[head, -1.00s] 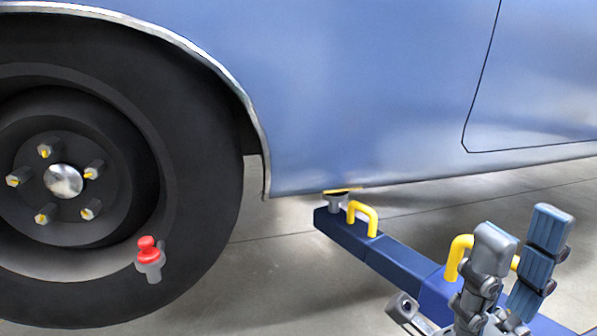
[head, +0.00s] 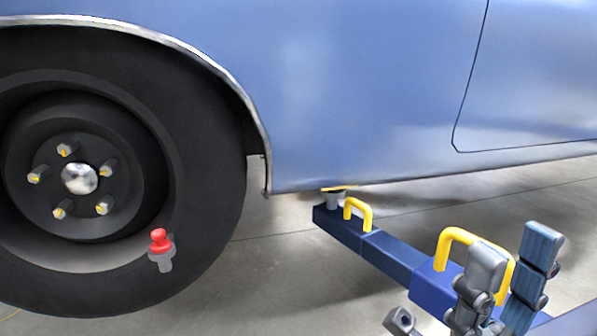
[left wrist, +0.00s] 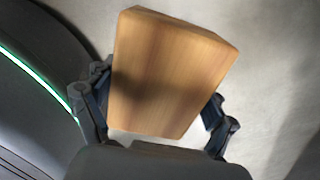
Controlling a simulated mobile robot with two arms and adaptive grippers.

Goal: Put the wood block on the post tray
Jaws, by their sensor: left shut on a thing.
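The wood block (left wrist: 172,75) fills the middle of the left wrist view, a light-brown block with a dark shadow on it. My left gripper (left wrist: 155,120) is shut on it, with one finger on each side. My left gripper and the block are not in the head view. My right gripper (head: 515,250) is at the lower right of the head view, fingers up and apart, with nothing seen between them. It is in front of a yellow handle. I cannot make out the post tray in either view.
A blue lift arm (head: 395,257) with yellow handles reaches under the blue car (head: 370,90). The car's wheel (head: 210,190) is at the left, with a red-topped grey piece (head: 160,250) in front of it. Grey floor (head: 260,290) lies clear between wheel and arm.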

